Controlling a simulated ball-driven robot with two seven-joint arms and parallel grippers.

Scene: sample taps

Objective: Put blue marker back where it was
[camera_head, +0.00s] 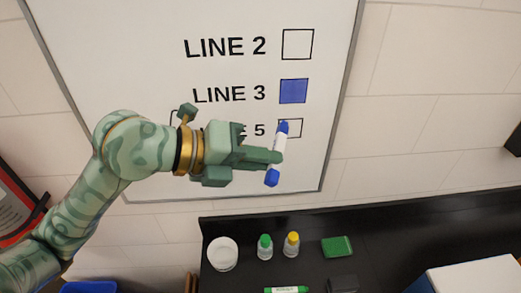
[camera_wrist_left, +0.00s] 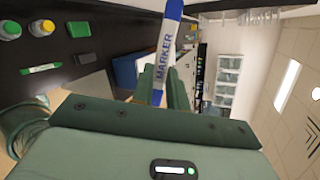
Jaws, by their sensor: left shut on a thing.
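The blue marker (camera_head: 279,152) is white with blue ends and stands nearly upright, slightly tilted, in front of the whiteboard (camera_head: 110,70). My left gripper (camera_head: 276,157) is shut on the marker around its middle and holds it in the air. In the left wrist view the marker (camera_wrist_left: 165,55) shows the word MARKER between the fingers (camera_wrist_left: 163,88). On the board, the LINE 3 box (camera_head: 294,91) is filled blue, and the LINE 2 box (camera_head: 298,44) is empty. The lowest box (camera_head: 294,128) is partly behind the marker. My right gripper is not in view.
Below the board is a black counter (camera_head: 400,235). On it are a white round dish (camera_head: 222,254), a green-capped bottle (camera_head: 265,247), a yellow-capped bottle (camera_head: 292,245), a green block (camera_head: 337,247), a green marker (camera_head: 287,290) and a dark block (camera_head: 343,283). A white-topped blue box (camera_head: 475,275) stands right.

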